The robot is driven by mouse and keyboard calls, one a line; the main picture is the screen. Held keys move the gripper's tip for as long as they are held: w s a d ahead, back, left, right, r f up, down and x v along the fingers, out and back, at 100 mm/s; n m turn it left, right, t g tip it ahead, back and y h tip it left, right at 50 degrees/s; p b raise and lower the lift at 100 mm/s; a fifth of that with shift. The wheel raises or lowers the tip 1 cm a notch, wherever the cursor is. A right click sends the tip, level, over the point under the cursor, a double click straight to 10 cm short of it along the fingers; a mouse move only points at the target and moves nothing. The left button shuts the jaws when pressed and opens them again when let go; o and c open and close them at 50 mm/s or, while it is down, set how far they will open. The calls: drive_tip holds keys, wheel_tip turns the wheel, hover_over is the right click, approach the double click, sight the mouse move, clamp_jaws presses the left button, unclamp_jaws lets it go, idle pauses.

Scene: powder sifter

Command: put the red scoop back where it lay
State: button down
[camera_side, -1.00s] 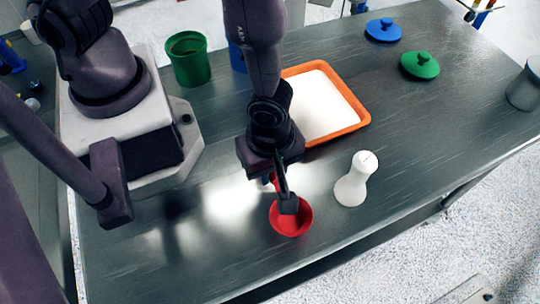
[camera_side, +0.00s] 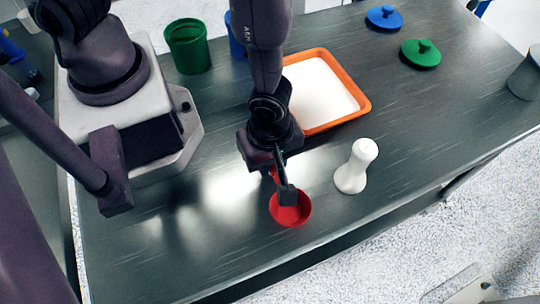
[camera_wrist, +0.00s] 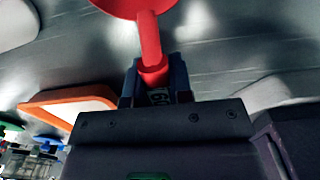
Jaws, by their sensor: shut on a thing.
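The red scoop (camera_side: 292,213) is at the front of the dark metal table, below my gripper (camera_side: 285,193) in the side view. My gripper is shut on the scoop's handle. In the wrist view the red handle (camera_wrist: 149,40) runs down between the fingers of my gripper (camera_wrist: 155,78), and the bowl is cut off by the top edge. I cannot tell whether the scoop touches the table.
A white hourglass-shaped object (camera_side: 356,166) stands close to the right of the scoop. An orange tray (camera_side: 363,105) with white content lies behind. A green container (camera_side: 188,47), a blue lid (camera_side: 384,18) and a green lid (camera_side: 421,55) are farther back. The table's front edge is near.

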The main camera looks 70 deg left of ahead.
drive_tip(key=shift+f, duration=0.4)
drive_tip(key=c, duration=0.9)
unclamp_jaws()
drive_tip(key=shift+c, duration=0.2)
drive_tip(key=shift+r, duration=0.1)
wheel_tip(320, 180, up, 13)
drive_tip(key=a+r+m+t, duration=0.5)
drive_tip(key=a+r+m, duration=1.3)
drive_tip(key=r, duration=0.2)
drive_tip(key=shift+s+a+t, duration=0.2)
drive_tip(key=shift+a+t, duration=0.1)
